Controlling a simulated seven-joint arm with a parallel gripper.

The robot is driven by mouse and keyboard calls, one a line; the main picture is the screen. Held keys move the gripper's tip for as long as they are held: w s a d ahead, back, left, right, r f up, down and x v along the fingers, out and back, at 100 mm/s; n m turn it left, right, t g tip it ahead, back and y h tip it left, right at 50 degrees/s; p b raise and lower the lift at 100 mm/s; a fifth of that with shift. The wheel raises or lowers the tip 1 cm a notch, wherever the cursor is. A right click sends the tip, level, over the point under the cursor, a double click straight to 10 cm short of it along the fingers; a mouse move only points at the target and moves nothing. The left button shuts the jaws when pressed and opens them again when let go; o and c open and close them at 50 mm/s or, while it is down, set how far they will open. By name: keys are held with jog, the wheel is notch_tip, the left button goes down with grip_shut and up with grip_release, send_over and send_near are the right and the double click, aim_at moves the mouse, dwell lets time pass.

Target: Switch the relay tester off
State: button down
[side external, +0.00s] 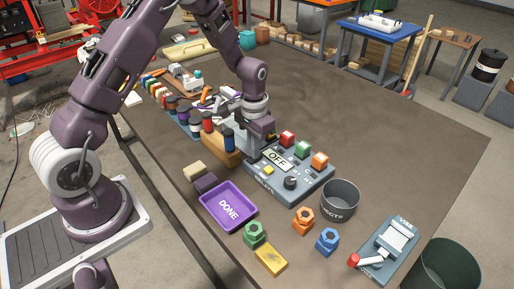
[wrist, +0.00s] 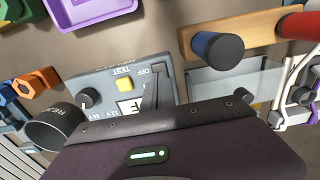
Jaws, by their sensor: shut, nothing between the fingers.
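The relay tester (side external: 297,190) is a grey-blue box on the table, with a display (side external: 277,159) that reads OFF. It also shows in the wrist view (wrist: 88,75), with a yellow button (wrist: 125,84) beside the TEST label, a black knob (wrist: 87,97) and part of the display. My gripper (wrist: 157,72) is shut and empty, its fingers over the tester's panel beside the OFF label. In the side view my gripper (side external: 258,143) is at the tester's far left end. The fingers hide the panel under them, so I cannot see the switch or tell whether they touch it.
Red, green and orange blocks (side external: 303,149) stand along the tester's far side. A purple DONE tray (side external: 229,205), a dark round bin (side external: 340,199), coloured nuts (side external: 303,220) and a vise (side external: 389,246) are nearer. A wooden rack (side external: 221,150) stands left. The table's far right is clear.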

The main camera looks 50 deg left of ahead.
aim_at(249, 161)
jog(key=shift+r, duration=0.15)
notch_tip(249, 161, up, 14)
jog(key=s, duration=0.2)
jog(key=shift+f, duration=0.2)
jog(key=s+d+r+t, duration=0.2)
jog(key=s+d+r, duration=0.1)
jog(key=s+r, duration=0.4)
jog(key=s+d+r+t, duration=0.1)
jog(key=s+d+r, duration=0.1)
jog(key=s, duration=0.6)
jog(key=s+d+r+t, duration=0.2)
jog(key=s+r, duration=0.1)
jog(key=s, duration=0.5)
jog(key=shift+s+r+t, duration=0.3)
jog(key=shift+s+r, duration=0.05)
jog(key=shift+r, duration=0.05)
